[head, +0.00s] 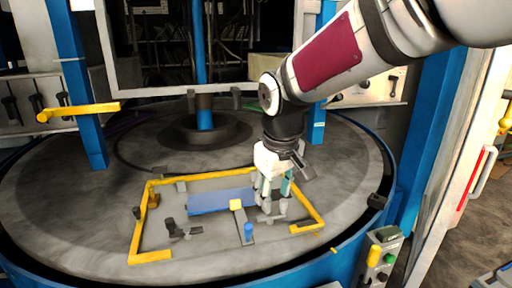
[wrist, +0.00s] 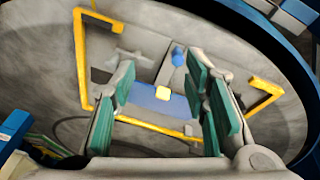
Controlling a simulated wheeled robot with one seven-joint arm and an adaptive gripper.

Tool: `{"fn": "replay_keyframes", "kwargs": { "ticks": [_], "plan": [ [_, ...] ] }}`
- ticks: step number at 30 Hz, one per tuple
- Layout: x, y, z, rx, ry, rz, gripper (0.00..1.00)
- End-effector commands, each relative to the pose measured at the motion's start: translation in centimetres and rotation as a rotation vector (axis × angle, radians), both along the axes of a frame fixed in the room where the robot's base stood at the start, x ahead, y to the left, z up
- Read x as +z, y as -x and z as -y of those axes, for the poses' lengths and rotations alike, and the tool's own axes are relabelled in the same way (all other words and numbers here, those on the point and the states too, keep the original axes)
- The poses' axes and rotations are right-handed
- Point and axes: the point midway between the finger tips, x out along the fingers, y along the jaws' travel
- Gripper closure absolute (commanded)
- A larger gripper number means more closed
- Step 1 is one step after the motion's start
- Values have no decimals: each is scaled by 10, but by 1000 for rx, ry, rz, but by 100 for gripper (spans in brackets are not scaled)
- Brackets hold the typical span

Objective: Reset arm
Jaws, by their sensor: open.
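My gripper (head: 273,187) hangs at the end of my arm, above the right part of a fixture framed by a yellow border (head: 147,214). In the wrist view its two green-padded fingers (wrist: 164,105) stand wide apart with nothing between them. Below them lies a flat blue plate (head: 215,202), which also shows in the wrist view (wrist: 145,95). I cannot tell the exact gap between fingertips and plate.
The fixture lies on a round grey table (head: 80,215) with a blue rim. A blue post (head: 75,90) with a yellow bar (head: 78,111) stands at the left. A button box (head: 380,255) is at front right.

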Motion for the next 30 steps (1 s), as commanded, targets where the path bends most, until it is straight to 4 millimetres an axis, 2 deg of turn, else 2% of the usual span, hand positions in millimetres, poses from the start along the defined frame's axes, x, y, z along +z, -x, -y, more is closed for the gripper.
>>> {"fn": "replay_keyframes", "kwargs": {
  "ticks": [1, 6, 10, 15, 18, 22, 25, 30],
  "plan": [
    [14, 14, 18, -44, 0, 21, 59],
    [41, 64, 66, -183, -16, 62, 59],
    [53, 104, 97, -288, -42, 93, 59],
    [56, 159, 129, -422, -93, 131, 59],
    [53, 188, 142, -488, -126, 149, 59],
    [46, 215, 151, -551, -164, 165, 59],
    [42, 226, 155, -579, -182, 171, 59],
    [39, 232, 156, -594, -192, 174, 59]
  ]
}}
